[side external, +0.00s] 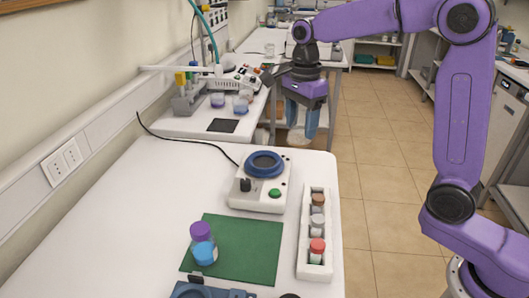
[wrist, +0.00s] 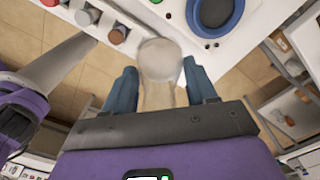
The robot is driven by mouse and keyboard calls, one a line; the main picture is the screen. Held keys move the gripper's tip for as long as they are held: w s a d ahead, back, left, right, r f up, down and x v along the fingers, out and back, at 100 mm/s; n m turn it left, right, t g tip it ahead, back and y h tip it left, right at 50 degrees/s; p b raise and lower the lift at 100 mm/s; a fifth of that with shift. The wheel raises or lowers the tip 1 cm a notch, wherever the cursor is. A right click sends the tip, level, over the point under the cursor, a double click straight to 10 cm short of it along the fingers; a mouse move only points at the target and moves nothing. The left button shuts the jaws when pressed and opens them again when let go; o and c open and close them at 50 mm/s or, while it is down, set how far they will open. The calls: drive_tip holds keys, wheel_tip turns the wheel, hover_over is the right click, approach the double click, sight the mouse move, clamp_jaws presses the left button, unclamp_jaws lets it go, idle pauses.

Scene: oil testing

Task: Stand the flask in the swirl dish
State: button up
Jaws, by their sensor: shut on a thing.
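The clear glass flask (side external: 299,137) is held between the blue fingers of my gripper (side external: 301,112), which is shut on it. The flask hangs in the air beyond the far right edge of the near bench. In the wrist view the flask (wrist: 160,62) sits between the two fingertips (wrist: 163,82). The swirl dish (side external: 264,162) is a round blue dish on top of a white device with a green button. It looks empty and lies left of and nearer than the flask in the side view. The wrist view shows the dish (wrist: 214,12) at the top, apart from the flask.
A white rack (side external: 315,265) of capped vials stands right of the device. A black cable (side external: 190,141) runs behind the device. A rear bench (side external: 180,125) carries equipment and beakers.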

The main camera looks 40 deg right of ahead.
drive_tip(key=shift+w+a+f, duration=0.35)
drive_tip(key=shift+w+f, duration=1.2)
drive_tip(key=shift+w, duration=0.35)
drive_tip(key=shift+w+a+f, duration=0.4)
drive_tip(key=shift+w+f, duration=1.1)
drive_tip(key=shift+w, duration=0.45)
drive_tip(key=shift+w+a+f, duration=0.35)
drive_tip(key=shift+w+f, duration=1.2)
drive_tip(key=shift+w, duration=0.35)
drive_tip(key=shift+f, duration=1.35)
drive_tip(key=shift+s+f, duration=0.1)
drive_tip(key=shift+f, duration=0.05)
drive_tip(key=o, duration=1.1)
